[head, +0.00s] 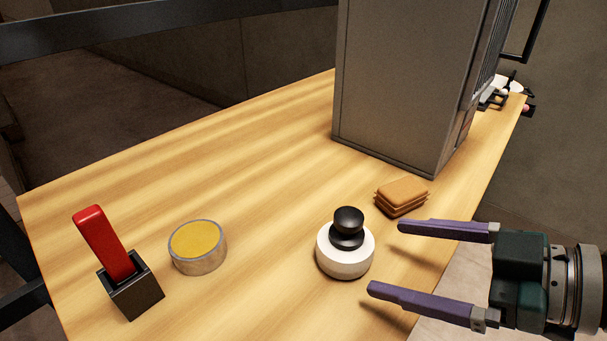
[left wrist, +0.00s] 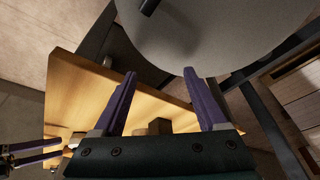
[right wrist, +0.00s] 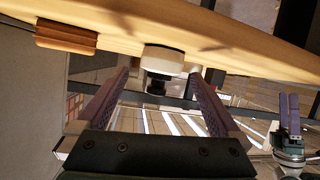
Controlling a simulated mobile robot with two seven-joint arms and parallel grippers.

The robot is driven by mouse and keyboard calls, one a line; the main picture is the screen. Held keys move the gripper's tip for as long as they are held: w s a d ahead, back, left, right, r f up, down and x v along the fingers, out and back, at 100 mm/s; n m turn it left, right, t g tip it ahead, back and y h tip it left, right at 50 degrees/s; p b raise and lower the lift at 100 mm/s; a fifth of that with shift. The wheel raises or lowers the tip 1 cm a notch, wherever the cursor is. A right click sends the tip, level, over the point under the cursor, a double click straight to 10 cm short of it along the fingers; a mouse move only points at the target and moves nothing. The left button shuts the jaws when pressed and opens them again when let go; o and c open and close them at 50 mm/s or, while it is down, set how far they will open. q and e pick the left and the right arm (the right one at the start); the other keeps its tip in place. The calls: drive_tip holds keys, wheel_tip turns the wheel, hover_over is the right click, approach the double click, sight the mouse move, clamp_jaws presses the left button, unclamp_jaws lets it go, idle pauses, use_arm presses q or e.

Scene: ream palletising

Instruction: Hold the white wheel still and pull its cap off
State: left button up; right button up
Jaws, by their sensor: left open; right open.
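The white wheel (head: 343,262) rests on the wooden table, with its black knob-shaped cap (head: 348,219) on top. My right gripper (head: 385,257) is open and empty just right of the wheel, with its fingers pointing at it. In the right wrist view the wheel (right wrist: 163,61) and the cap (right wrist: 156,86) show beyond and between the open fingers, not touched. My left gripper (left wrist: 160,74) is open and empty, off the head view. It also shows at the right edge of the right wrist view (right wrist: 289,97), away from the wheel.
A tall grey cabinet (head: 400,80) stands behind the wheel. A brown layered stack (head: 402,195) lies close behind the right fingers. A yellow-topped round tin (head: 198,247) and a red bar (head: 105,243) in a dark holder (head: 133,292) stand left. The table's middle left is clear.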

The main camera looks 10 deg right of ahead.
sight(372, 253)
use_arm(q)
drive_tip(key=shift+f+b, duration=0.6)
drive_tip(key=shift+f, duration=0.05)
use_arm(e)
drive_tip(key=x, duration=0.6)
drive_tip(key=shift+w+a, duration=0.1)
drive_tip(key=shift+a, duration=0.3)
drive_tip(key=c, duration=1.4)
wheel_tip(372, 253, up, 10)
drive_tip(key=p, duration=0.8)
drive_tip(key=shift+r, duration=0.1)
use_arm(q)
wheel_tip(372, 253, up, 8)
